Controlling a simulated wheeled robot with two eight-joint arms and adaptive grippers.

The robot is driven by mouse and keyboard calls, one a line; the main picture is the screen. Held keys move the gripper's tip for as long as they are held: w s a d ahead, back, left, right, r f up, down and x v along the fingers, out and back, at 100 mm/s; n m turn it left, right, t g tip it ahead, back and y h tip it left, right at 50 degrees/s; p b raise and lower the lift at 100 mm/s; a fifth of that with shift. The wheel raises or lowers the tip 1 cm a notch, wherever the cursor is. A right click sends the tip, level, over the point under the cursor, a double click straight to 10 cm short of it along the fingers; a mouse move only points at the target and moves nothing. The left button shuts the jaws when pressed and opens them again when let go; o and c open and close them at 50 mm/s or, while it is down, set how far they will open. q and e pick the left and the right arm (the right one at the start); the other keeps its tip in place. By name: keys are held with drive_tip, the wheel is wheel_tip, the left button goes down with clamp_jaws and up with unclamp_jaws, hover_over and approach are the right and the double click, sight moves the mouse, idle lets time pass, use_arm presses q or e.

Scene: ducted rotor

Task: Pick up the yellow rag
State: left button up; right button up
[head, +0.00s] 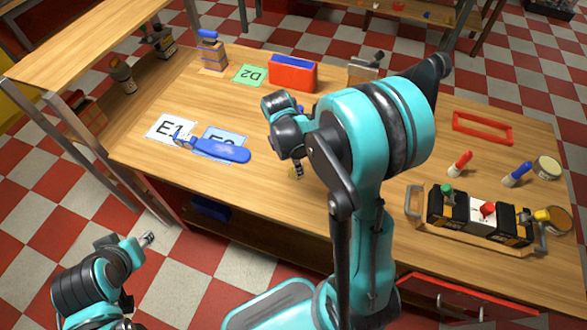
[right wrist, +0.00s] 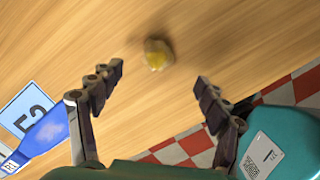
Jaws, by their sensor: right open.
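A small crumpled yellow and greyish lump, which looks like the yellow rag (right wrist: 158,54), lies on the wooden table in the right wrist view. In the head view only a bit of yellow (head: 292,173) shows beside my right gripper (head: 298,170); my arm hides much of that spot. In the right wrist view my right gripper (right wrist: 160,88) is open and empty. Its fingers are spread apart, with the rag beyond the tips and roughly centred between them. My left gripper (head: 147,239) is low at the left, off the table; its jaws are too small to judge.
A blue-handled brush (head: 222,150) lies across the E1 (head: 160,128) and E2 cards, left of my right gripper. A red and blue box (head: 293,75) stands behind. A toolbox (head: 480,214), markers and a red frame (head: 482,128) are at the right. Bare table surrounds the rag.

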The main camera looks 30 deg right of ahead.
drive_tip(key=f+b, duration=0.1)
drive_tip(key=f, duration=0.1)
drive_tip(key=d+f+b, duration=0.1)
drive_tip(key=f, duration=0.1)
drive_tip(key=f+b, duration=0.1)
drive_tip(key=f, duration=0.1)
drive_tip(key=shift+w+d+f, duration=0.25)
drive_tip(key=shift+f, duration=0.1)
drive_tip(key=shift+r, duration=0.1)
drive_tip(key=shift+c, duration=0.3)
drive_tip(key=c, duration=1.3)
drive_tip(key=shift+r, duration=0.15)
wheel_tip(320, 180, up, 4)
drive_tip(key=shift+r+p, duration=0.25)
drive_tip(key=shift+p, duration=1)
drive_tip(key=s+d+r+p, duration=0.1)
drive_tip(key=s+d+r, duration=0.1)
drive_tip(key=s, duration=0.1)
drive_tip(key=s+d+r+p, duration=0.1)
drive_tip(key=s+d+r, duration=0.1)
drive_tip(key=s, duration=0.1)
drive_tip(key=s+d+r+p, duration=0.1)
drive_tip(key=s+d+r, duration=0.1)
drive_tip(key=s, duration=0.1)
drive_tip(key=shift+s+d+r+p, duration=0.1)
drive_tip(key=shift+s+d+p, duration=0.15)
drive_tip(key=shift+s+p, duration=0.1)
